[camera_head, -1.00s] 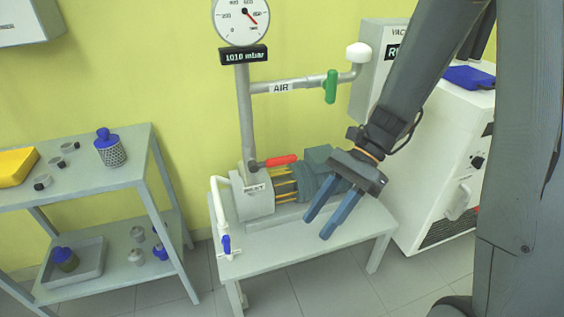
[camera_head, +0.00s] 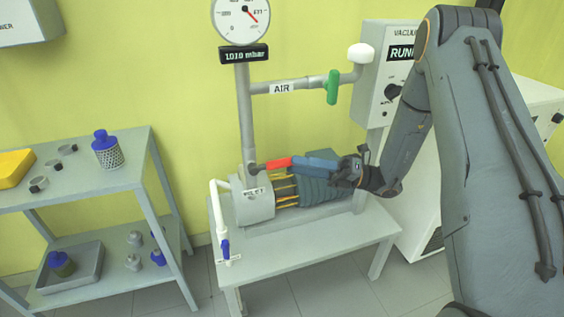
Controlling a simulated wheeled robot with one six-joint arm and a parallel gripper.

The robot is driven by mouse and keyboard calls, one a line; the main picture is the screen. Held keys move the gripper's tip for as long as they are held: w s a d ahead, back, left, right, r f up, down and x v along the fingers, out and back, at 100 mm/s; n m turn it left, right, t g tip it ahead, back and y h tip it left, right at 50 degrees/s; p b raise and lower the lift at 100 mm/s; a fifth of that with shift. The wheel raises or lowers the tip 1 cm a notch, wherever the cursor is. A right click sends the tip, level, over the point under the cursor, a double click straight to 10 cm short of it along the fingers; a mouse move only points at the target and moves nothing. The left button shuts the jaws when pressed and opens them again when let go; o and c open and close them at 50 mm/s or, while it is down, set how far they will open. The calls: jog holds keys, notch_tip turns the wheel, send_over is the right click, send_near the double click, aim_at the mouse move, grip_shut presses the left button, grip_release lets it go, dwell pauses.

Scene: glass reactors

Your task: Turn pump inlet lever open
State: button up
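The red inlet lever (camera_head: 277,163) sits at the foot of the vertical pipe, above the label reading "INLET" (camera_head: 254,191). It points to the right, roughly level and crosswise to the pipe. The pump (camera_head: 287,188) lies below it on a small grey table (camera_head: 310,254). My gripper (camera_head: 294,162) comes in from the right, its blue fingers level and pointing left. The fingertips are at the right end of the red lever and seem to overlap it. The fingers look close together from this side, so their gap and any contact are unclear.
The gauge's display (camera_head: 244,54) reads about 1010 mbar. A blue-handled tap (camera_head: 225,249) is at the table's left. A vacuum control box (camera_head: 382,70) stands behind my arm. A shelf with bottles (camera_head: 110,176) is at left.

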aim_at(282, 163)
jog(key=shift+p+x, duration=0.35)
jog(key=shift+x, duration=2.25)
grip_shut()
